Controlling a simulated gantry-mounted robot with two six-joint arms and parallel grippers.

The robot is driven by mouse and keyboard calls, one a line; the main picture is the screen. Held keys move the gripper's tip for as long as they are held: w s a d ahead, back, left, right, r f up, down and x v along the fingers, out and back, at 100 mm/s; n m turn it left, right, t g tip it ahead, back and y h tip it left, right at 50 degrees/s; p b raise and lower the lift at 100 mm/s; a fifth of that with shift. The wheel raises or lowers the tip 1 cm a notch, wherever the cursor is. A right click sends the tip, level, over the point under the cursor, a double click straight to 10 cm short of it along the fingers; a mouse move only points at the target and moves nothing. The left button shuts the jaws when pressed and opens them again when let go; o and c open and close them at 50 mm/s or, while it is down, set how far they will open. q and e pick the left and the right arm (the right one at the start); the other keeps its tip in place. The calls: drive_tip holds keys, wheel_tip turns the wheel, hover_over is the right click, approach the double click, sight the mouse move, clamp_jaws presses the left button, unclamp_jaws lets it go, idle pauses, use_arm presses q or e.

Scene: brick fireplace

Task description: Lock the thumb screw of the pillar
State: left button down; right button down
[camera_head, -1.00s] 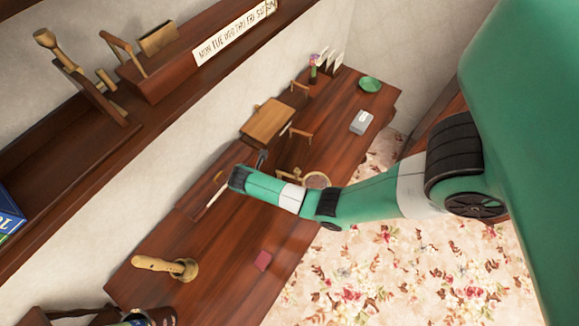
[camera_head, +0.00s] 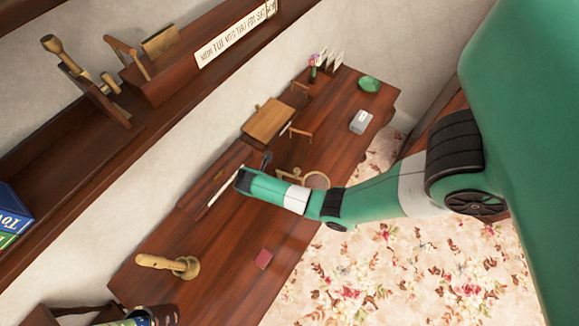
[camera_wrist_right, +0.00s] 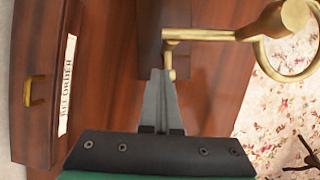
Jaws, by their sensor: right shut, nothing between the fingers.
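A brass stand with a round ring (camera_head: 317,180) is on the dark wooden desk (camera_head: 240,235) in the head view. In the right wrist view its brass arm (camera_wrist_right: 212,35) runs across the top to a knob and the ring (camera_wrist_right: 290,60). A short brass piece (camera_wrist_right: 168,62) hangs below the arm's left end; I cannot tell if it is the thumb screw. My right gripper (camera_wrist_right: 161,75) is shut and empty, its tips at or very near this piece; contact is unclear. In the head view the right gripper (camera_head: 266,160) is small beside the stand.
A labelled drawer box (camera_wrist_right: 45,90) with a brass handle stands left of my right gripper. A wooden block (camera_head: 267,119), grey box (camera_head: 360,121), green dish (camera_head: 368,83), red item (camera_head: 264,259) and brass-coloured tool (camera_head: 170,265) are spread along the desk.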

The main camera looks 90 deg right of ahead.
wheel_tip(320, 180, up, 5)
drive_tip(key=p, duration=0.7)
drive_tip(key=shift+r, duration=0.2)
idle(0.7)
drive_tip(key=p+v, duration=0.2)
drive_tip(key=v, duration=0.9)
drive_tip(key=shift+r, duration=0.3)
drive_tip(key=shift+a, duration=0.15)
